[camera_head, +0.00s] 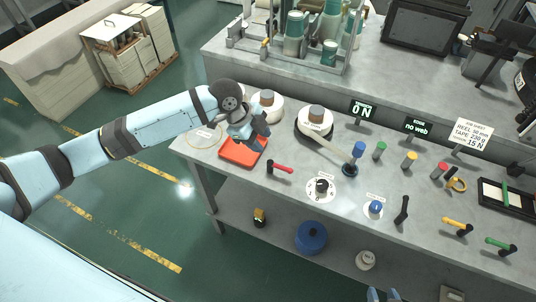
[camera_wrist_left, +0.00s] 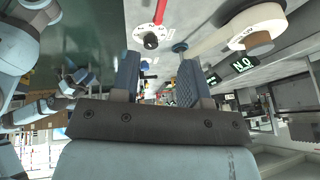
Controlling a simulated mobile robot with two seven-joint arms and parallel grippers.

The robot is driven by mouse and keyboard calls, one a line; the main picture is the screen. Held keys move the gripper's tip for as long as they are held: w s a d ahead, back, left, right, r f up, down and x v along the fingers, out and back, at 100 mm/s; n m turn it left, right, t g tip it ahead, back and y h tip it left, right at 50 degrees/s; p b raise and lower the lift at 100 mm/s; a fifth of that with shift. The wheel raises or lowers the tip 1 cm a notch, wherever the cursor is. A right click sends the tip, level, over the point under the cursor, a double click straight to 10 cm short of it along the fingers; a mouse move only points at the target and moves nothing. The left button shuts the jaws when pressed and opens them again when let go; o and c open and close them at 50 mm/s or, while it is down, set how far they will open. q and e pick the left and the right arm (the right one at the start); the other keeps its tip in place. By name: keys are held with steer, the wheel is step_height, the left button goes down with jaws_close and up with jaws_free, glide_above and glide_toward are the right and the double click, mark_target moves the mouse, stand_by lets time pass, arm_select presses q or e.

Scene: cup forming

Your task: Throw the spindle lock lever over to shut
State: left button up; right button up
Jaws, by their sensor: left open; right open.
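Several levers stand on the grey bench; no label shows which is the spindle lock. A red-handled lever (camera_head: 281,168) lies near the left end, its handle pointing right from a black pivot; red also shows at the top of the left wrist view (camera_wrist_left: 160,12). A black lever (camera_head: 403,210), a yellow lever (camera_head: 456,224) and a green lever (camera_head: 498,243) stand further right. My left gripper (camera_head: 260,132) is open and empty above the bench, up and left of the red lever. My right gripper (camera_head: 382,294) is open at the bottom edge, mostly cut off.
A red tray (camera_head: 242,158) lies below my left gripper. A numbered dial (camera_head: 322,189) and a blue knob (camera_head: 375,208) stand at the front. Coloured posts (camera_head: 409,160) stand behind.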

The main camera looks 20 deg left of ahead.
mark_target(281, 166)
arm_select(q)
steer(key=p+x, duration=0.1)
steer(key=x, duration=1.2)
steer(key=shift+a+f, duration=0.15)
steer(key=shift+f, duration=0.05)
jaws_close()
